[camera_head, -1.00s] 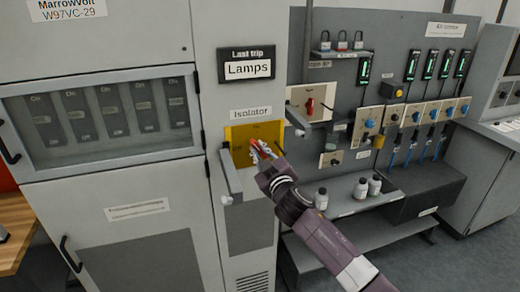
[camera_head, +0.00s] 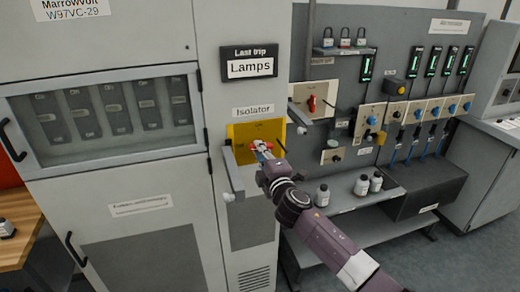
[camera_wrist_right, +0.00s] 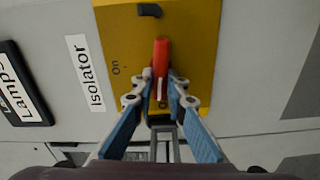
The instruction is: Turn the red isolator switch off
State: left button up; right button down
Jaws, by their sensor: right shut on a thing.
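The red isolator switch handle (camera_head: 261,147) sits on a yellow plate (camera_head: 238,131) under the "Isolator" label on the cabinet. It also shows in the right wrist view (camera_wrist_right: 160,58). The handle lies level across the plate, in line with the partly hidden label at the plate's left, not the "On" mark (camera_wrist_right: 116,67) at its top. My right gripper (camera_head: 264,150) is at the plate, its fingers (camera_wrist_right: 160,92) shut on the handle from both sides. The fingers hide part of the handle and plate lettering. My left gripper is out of view.
A grey bracket arm (camera_head: 232,175) sticks out at the plate's lower left. A second red switch (camera_head: 312,103) is on the panel to the right. Several bottles (camera_head: 361,186) stand on the shelf below. A breaker window (camera_head: 110,108) is at the left.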

jog(key=shift+n, duration=0.6)
jog(key=shift+f, duration=0.1)
jog(key=c, duration=1.9)
grip_release()
jog(key=shift+c, duration=0.2)
jog(key=shift+s, duration=0.1)
jog(key=v, duration=1.2)
